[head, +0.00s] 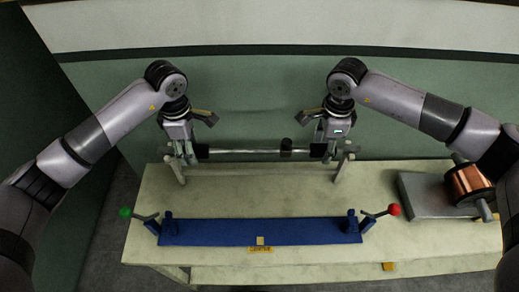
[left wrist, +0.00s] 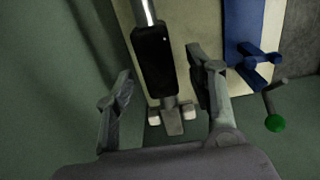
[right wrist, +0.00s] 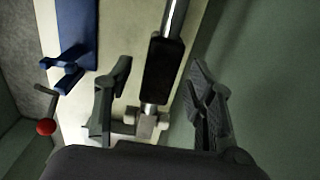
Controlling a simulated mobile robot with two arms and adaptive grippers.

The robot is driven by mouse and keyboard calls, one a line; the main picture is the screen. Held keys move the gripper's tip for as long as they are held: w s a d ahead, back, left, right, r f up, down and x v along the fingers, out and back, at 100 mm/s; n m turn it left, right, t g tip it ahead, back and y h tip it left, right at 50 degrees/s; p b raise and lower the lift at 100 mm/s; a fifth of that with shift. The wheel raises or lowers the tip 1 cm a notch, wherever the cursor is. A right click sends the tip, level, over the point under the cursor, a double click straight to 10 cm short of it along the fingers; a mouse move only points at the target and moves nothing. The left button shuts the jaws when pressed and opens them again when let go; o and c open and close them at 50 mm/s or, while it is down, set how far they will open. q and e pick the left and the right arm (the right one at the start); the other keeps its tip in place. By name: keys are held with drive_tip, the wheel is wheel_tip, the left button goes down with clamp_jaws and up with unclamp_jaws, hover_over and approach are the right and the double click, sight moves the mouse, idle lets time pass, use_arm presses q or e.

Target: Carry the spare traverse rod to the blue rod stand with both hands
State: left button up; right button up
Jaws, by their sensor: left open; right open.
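The traverse rod (head: 245,151) is a shiny bar with black sleeves near its ends and a dark collar right of its middle. It rests level on a pale stand at the back of the table. My left gripper (head: 189,154) is open at its left sleeve; the left wrist view shows this black sleeve (left wrist: 152,60) between and beyond the fingers. My right gripper (head: 328,150) is open at the right sleeve; the right wrist view shows that sleeve (right wrist: 163,70) between and beyond the fingers. The blue rod stand (head: 230,236) lies in front, with two blue uprights and no rod in them.
Levers with a green knob (head: 124,212) and a red knob (head: 394,210) stick out beside the blue stand. A grey block (head: 430,203) and a copper spool (head: 468,184) are at the right. The tabletop (head: 260,198) between the stands is clear. A green wall stands behind.

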use_arm(q)
drive_tip(key=shift+f, duration=0.2)
use_arm(e)
drive_tip(key=shift+f, duration=0.2)
use_arm(q)
drive_tip(key=shift+c, duration=0.5)
use_arm(e)
drive_tip(key=shift+c, duration=0.5)
use_arm(q)
clamp_jaws()
use_arm(e)
clamp_jaws()
use_arm(q)
drive_tip(key=shift+r, duration=0.15)
use_arm(e)
drive_tip(key=shift+r, duration=0.1)
